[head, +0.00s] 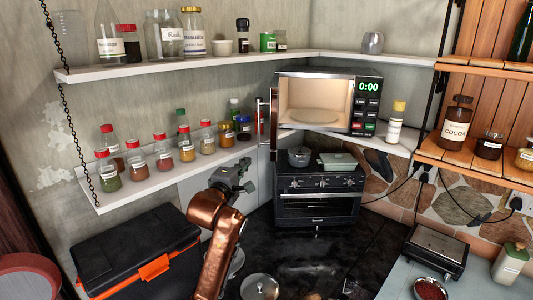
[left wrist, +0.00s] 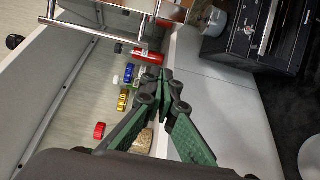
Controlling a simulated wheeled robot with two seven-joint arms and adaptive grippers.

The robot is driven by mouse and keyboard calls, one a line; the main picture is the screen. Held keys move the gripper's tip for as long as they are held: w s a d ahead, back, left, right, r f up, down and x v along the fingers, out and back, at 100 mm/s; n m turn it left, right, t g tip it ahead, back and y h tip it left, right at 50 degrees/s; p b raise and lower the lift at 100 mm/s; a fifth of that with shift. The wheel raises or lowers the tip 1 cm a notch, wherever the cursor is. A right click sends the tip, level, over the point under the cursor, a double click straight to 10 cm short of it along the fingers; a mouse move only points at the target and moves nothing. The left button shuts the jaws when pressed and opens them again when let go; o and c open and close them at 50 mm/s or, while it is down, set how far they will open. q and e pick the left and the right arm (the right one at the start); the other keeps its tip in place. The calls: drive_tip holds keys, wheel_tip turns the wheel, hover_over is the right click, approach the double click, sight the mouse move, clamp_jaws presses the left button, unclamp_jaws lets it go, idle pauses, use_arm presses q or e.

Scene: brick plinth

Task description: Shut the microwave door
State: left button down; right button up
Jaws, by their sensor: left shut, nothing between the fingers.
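The microwave (head: 366,104) stands on the corner shelf with its lit inside and glass plate showing. Its door (head: 274,118) is swung wide open on the left side, seen almost edge-on, with an upright metal handle (head: 260,120). My left gripper (head: 244,170) is below and left of the door, apart from it, at the end of the copper-coloured arm. In the left wrist view the green-padded fingers (left wrist: 163,76) meet at the tips with nothing between them. My right gripper is in neither view.
A black toaster oven (head: 318,206) with a pot (head: 299,156) on top stands under the microwave. Spice jars (head: 186,148) line the lower left shelf near my left gripper. A black toolbox (head: 135,250) is at the lower left.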

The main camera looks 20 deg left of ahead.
use_arm(q)
drive_tip(key=w+d+p, duration=0.2)
drive_tip(key=w, duration=0.7)
drive_tip(key=shift+d, duration=0.3)
drive_tip(key=shift+w+d+f, duration=0.1)
drive_tip(key=shift+w+f, duration=0.05)
drive_tip(key=shift+w, duration=0.05)
